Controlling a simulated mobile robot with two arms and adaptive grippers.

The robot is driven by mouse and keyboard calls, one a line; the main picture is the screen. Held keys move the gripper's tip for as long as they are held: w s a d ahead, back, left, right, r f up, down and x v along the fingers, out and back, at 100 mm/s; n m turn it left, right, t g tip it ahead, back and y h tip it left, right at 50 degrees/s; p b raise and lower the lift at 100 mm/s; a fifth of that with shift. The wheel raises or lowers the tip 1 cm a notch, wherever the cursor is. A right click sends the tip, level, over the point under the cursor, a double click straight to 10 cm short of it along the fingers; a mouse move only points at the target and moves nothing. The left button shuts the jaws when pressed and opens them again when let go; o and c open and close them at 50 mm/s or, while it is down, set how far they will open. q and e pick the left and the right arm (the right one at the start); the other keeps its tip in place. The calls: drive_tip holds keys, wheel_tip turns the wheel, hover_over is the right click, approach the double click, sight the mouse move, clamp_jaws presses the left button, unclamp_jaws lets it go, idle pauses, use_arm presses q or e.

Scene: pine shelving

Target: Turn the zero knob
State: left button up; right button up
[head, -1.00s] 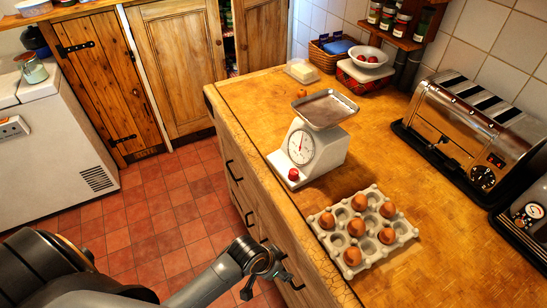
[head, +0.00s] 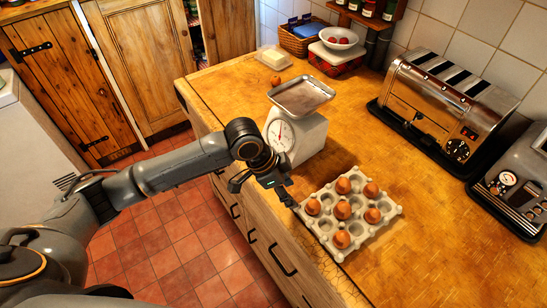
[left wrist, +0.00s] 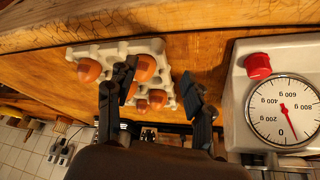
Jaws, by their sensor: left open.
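A white kitchen scale (head: 312,136) with a metal pan stands on the wooden counter near its front edge. Its dial shows in the left wrist view (left wrist: 283,110), upside down, with the red needle close to 0. The red zero knob (left wrist: 258,66) sits on the scale face beside the dial in the left wrist view; in the head view it is hidden behind my left gripper. My left gripper (head: 266,187) is open and empty, in front of the scale by the counter edge. In the left wrist view its fingers (left wrist: 157,82) are apart from the knob, which lies to their right.
A grey egg tray (head: 362,240) with several brown eggs is close to the gripper on the counter. A toaster (head: 442,112) and another appliance (head: 515,185) stand at right. A butter dish (head: 273,58), a basket (head: 302,42) and a bowl (head: 339,38) are at the back.

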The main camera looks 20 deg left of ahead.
use_arm(q)
drive_tip(key=w+a+r+n, duration=0.1)
drive_tip(key=w+a+r, duration=0.8)
drive_tip(key=a, duration=0.3)
drive_tip(key=shift+y, duration=0.3)
drive_tip(key=p+x, duration=0.3)
drive_tip(key=x, duration=1)
drive_tip(key=shift+w+d+f, duration=0.15)
drive_tip(key=shift+d+f, duration=0.05)
drive_tip(key=shift+f, duration=0.1)
use_arm(e)
wheel_tip(320, 180, up, 3)
drive_tip(key=shift+w+a+r, duration=0.1)
drive_tip(key=shift+a, duration=0.05)
use_arm(q)
drive_tip(key=shift+c, duration=0.2)
